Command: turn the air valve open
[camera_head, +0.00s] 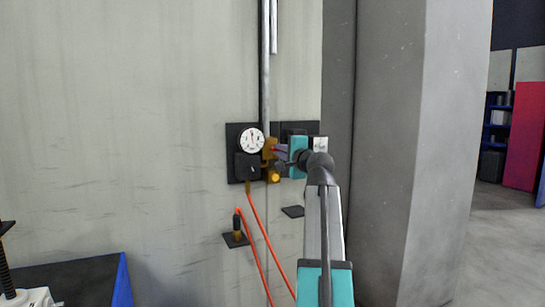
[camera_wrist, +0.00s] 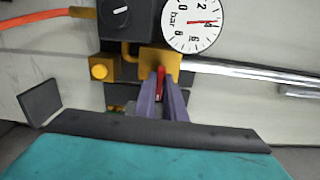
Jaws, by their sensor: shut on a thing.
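The air valve is a brass body (camera_head: 268,147) on a dark wall plate, below a vertical metal pipe. In the wrist view the brass body (camera_wrist: 158,60) shows just beyond my fingers, with its red handle (camera_wrist: 160,77) between them. My gripper (camera_head: 279,150) reaches the valve from the right in the head view. In the wrist view the two purple fingers (camera_wrist: 161,88) are shut on the red handle. The fingers hide part of the handle, so its exact angle is hard to tell.
A round white gauge (camera_head: 251,139) marked bar sits beside the valve, with a black knob unit (camera_head: 247,167) under it. An orange hose (camera_head: 259,240) hangs below. A grey pillar (camera_head: 410,150) stands close on the right. A blue-edged table (camera_head: 85,280) is at lower left.

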